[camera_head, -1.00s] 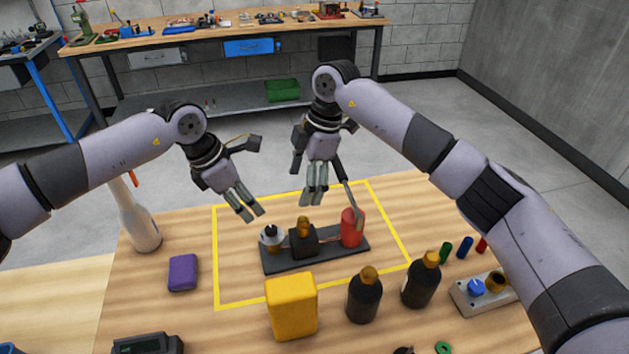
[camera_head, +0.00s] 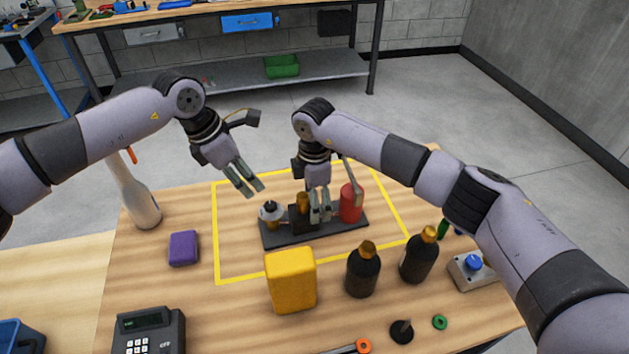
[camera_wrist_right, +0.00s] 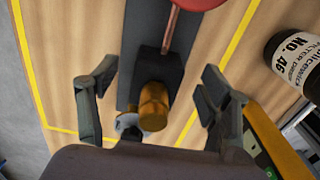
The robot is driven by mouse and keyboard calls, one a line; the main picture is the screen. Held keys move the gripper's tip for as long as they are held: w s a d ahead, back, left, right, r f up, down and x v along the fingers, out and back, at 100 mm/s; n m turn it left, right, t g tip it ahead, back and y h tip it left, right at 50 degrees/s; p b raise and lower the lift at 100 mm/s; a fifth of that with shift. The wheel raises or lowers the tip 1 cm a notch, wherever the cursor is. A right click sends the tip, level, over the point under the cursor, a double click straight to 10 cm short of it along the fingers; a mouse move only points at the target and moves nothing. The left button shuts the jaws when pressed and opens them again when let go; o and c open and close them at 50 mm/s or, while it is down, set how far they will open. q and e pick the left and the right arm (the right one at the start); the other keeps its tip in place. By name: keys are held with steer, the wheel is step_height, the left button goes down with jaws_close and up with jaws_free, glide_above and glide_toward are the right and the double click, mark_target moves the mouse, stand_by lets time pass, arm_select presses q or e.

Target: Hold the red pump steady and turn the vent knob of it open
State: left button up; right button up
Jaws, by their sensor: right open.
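The pump unit stands on a dark base plate (camera_head: 285,238) inside the yellow outline. A red cylinder (camera_head: 351,206) is at its right end, and a dark block with a brass knob (camera_head: 302,202) is in the middle. In the right wrist view the brass knob (camera_wrist_right: 153,105) lies between the spread fingers of my right gripper (camera_wrist_right: 150,112), with gaps on both sides. In the head view my right gripper (camera_head: 319,214) is low beside the knob, partly covering the block. My left gripper (camera_head: 252,188) hangs empty above and left of the unit, fingers apart.
A yellow box (camera_head: 291,281) and two dark bottles (camera_head: 362,270) stand in front of the unit. A purple block (camera_head: 183,248) and white bottle (camera_head: 140,203) are at the left. A grey control box (camera_head: 470,272) is at the right.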

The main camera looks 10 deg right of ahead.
steer(key=shift+f, duration=2.25)
jaws_close()
arm_select(q)
steer(key=shift+o, duration=0.4)
